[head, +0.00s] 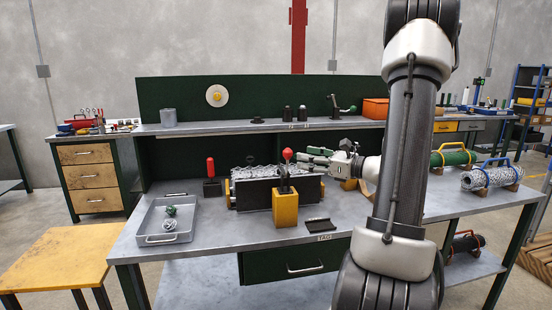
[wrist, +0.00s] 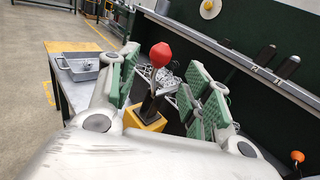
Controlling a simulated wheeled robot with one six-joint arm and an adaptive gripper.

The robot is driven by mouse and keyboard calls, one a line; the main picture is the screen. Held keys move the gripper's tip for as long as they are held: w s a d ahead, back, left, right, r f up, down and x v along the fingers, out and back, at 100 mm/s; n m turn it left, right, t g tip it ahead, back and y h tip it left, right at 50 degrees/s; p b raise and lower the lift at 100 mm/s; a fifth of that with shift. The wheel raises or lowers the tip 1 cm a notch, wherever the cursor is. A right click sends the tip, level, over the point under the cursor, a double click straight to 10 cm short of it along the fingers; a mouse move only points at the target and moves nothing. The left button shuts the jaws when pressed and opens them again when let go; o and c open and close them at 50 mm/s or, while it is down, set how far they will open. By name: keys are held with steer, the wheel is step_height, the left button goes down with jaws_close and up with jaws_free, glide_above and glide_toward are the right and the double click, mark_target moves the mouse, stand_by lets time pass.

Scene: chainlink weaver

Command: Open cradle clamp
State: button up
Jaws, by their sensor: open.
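The cradle (head: 254,193) is a dark block on the bench with grey chain-link mesh along its top. In front of its right part stands a yellow clamp post (head: 285,211) with a dark lever that ends in a red knob (head: 287,154). The lever stands roughly upright. My gripper (head: 313,158) is open and empty, just right of the knob in the head view. In the wrist view, the red knob (wrist: 161,54) and lever appear ahead between the green finger pads (wrist: 163,92), apart from both. The cradle is mostly hidden there.
A grey tray (head: 168,238) with small parts is at the bench's left. A small black holder (head: 319,225) lies in front. Rolls of green mesh (head: 453,158) and grey mesh (head: 491,177) are at right.

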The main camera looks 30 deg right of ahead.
mark_target(288, 153)
steer(key=shift+m, duration=0.3)
steer(key=x, duration=0.8)
steer(key=shift+r, duration=0.25)
jaws_close()
